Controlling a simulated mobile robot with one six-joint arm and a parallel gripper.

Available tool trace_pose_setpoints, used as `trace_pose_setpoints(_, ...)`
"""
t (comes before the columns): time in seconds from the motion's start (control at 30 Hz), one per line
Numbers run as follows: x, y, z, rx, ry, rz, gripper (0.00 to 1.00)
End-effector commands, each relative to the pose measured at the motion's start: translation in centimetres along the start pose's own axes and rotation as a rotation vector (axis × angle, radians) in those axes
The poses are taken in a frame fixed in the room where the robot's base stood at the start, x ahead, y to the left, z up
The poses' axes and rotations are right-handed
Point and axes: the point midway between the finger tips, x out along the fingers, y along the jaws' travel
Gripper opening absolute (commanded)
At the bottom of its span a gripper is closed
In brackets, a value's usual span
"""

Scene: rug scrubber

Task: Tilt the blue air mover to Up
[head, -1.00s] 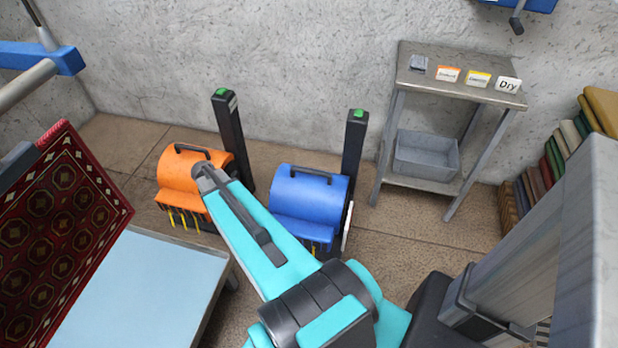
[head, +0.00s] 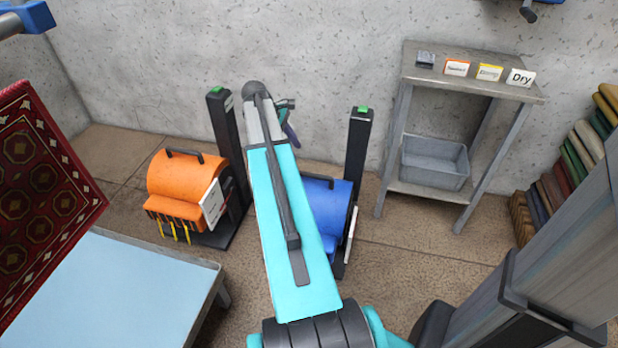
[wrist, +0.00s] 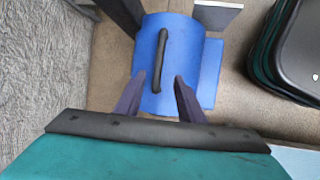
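The blue air mover (head: 331,207) stands on the floor between two dark posts, partly hidden behind my arm in the head view. In the wrist view the blue air mover (wrist: 178,60) lies below my gripper, with its black handle (wrist: 160,59) on top. My gripper (wrist: 156,92) is open, its two dark fingers apart over the air mover's near part. In the head view my gripper (head: 289,128) is mostly hidden behind my arm.
An orange air mover (head: 187,178) stands to the left. A grey side table (head: 470,77) with small cards, including "Dry" (head: 521,78), stands at right, a grey bin (head: 434,163) on its lower shelf. A light-blue table (head: 110,300) and a red rug (head: 40,170) are at left.

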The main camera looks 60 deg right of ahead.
Motion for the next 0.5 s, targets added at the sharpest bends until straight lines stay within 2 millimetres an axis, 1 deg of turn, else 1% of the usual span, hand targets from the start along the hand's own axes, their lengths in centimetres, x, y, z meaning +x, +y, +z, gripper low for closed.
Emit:
trace_pose_setpoints(0.33, -0.02, 0.13, 0.17, 0.000, -0.001, 0.000, 0.36)
trace_pose_setpoints(0.5, 0.43, 0.11, 0.15, 0.001, -0.001, 0.000, 0.36)
